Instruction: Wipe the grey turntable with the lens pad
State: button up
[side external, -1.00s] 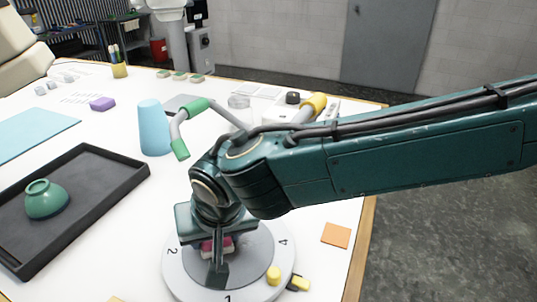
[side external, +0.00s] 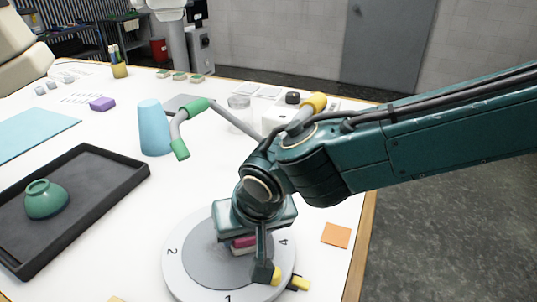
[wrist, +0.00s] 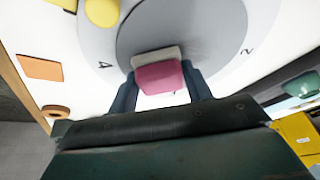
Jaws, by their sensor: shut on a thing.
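The grey turntable (side external: 190,262) is a round disc with a darker inner circle and numbers on its pale rim, on the white table. The lens pad (side external: 243,244), a pink block with a pale underside, is low over the right part of the inner circle. It also shows in the wrist view (wrist: 159,76). My gripper (side external: 248,250) is shut on the pad, with a finger on each side in the wrist view (wrist: 160,88). I cannot tell whether the pad's underside touches the disc. One finger hides part of the pad in the side view.
A yellow knob (wrist: 103,11) stands on the turntable's rim. A black tray (side external: 120,200) with a green bowl (side external: 46,200) lies left. A blue cone-like cup (side external: 153,128) stands behind. An orange square (side external: 336,235) lies at the right, near the table edge.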

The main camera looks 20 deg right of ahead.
aim_at(205, 241)
jog(key=shift+w+a, duration=0.3)
jog(key=shift+a, duration=0.85)
jog(key=shift+w+a, duration=0.25)
jog(key=shift+a, duration=0.9)
jog(key=shift+w+a, duration=0.3)
jog(key=shift+a, duration=0.85)
jog(key=shift+w+d, duration=0.25)
jog(key=shift+s+d, duration=0.35)
jog(key=shift+d, duration=0.95)
jog(key=shift+s+d, duration=0.35)
jog(key=shift+d, duration=0.9)
jog(key=shift+s+d, duration=0.35)
jog(key=shift+d, duration=0.95)
jog(key=shift+w+a+f, duration=0.1)
jog(key=shift+w+a, duration=0.25)
jog(key=shift+a, duration=0.95)
jog(key=shift+w+a+r, duration=0.1)
jog(key=shift+w+a, duration=0.25)
jog(key=shift+a, duration=0.95)
jog(key=shift+w+a+f, duration=0.1)
jog(key=shift+w+a, duration=0.25)
jog(key=shift+a, duration=0.95)
jog(key=shift+a+r, duration=0.15)
jog(key=shift+r, duration=0.1)
notch_tip(205, 241, up, 8)
